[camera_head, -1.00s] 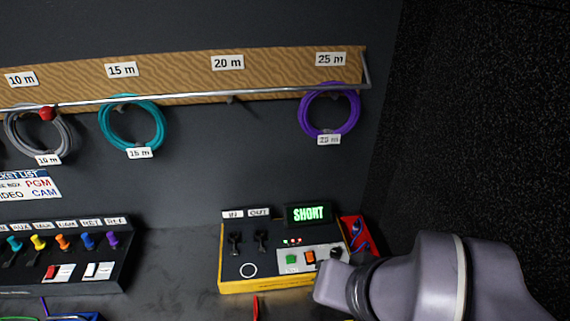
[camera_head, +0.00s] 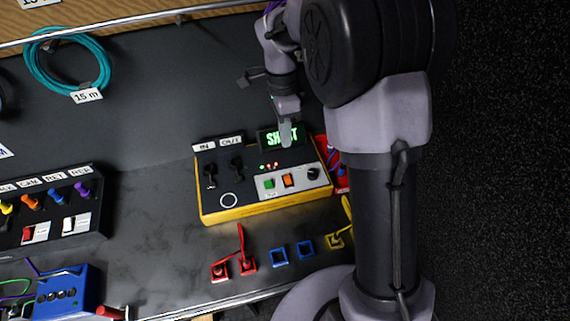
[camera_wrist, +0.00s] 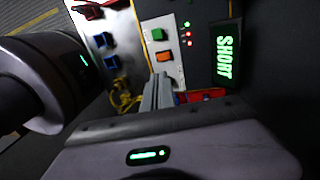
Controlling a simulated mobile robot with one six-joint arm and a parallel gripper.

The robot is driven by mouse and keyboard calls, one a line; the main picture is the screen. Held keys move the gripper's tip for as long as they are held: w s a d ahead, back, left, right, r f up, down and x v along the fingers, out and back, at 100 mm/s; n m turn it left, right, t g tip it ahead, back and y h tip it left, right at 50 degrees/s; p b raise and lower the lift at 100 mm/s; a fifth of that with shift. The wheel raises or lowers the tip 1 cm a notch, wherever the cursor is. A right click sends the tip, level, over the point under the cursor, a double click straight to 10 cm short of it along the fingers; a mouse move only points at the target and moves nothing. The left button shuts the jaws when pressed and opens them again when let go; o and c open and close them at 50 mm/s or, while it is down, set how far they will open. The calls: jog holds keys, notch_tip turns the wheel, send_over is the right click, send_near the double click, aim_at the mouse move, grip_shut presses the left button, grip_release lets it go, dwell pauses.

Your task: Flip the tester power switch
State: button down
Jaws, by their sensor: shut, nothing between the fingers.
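The tester (camera_head: 236,211) is a yellow and black box on the bench, with a green "SHORT" display (camera_head: 267,139). Its pale panel (camera_head: 256,187) carries a green button (camera_head: 269,184), an orange rocker-like switch (camera_head: 288,181) and a black knob (camera_head: 313,173). The panel's small label is unreadable, so I cannot tell for certain which is the power switch. My gripper (camera_head: 286,141) is shut and empty, above the tester, overlapping the display's right part. In the wrist view my fingertips (camera_wrist: 161,80) appear close to the orange switch (camera_wrist: 164,57); contact cannot be told.
Red (camera_head: 247,264), blue (camera_head: 279,255) and yellow (camera_head: 336,240) connectors lie in front of the tester. A red item (camera_head: 338,178) is at its right. A switch box (camera_head: 60,226) stands left. Bare bench lies between the boxes.

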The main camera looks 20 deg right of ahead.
aim_at(288, 182)
jog(key=f+b, duration=0.2)
jog(key=f, duration=0.2)
jog(key=s+f+b, duration=0.1)
jog(key=f+b, duration=0.1)
jog(key=f, duration=0.3)
jog(key=s+f+b, duration=0.1)
jog(key=f+b, duration=0.1)
jog(key=f, duration=0.2)
jog(key=shift+s+f, duration=0.1)
jog(key=shift+f, duration=0.3)
jog(key=shift+b, duration=0.3)
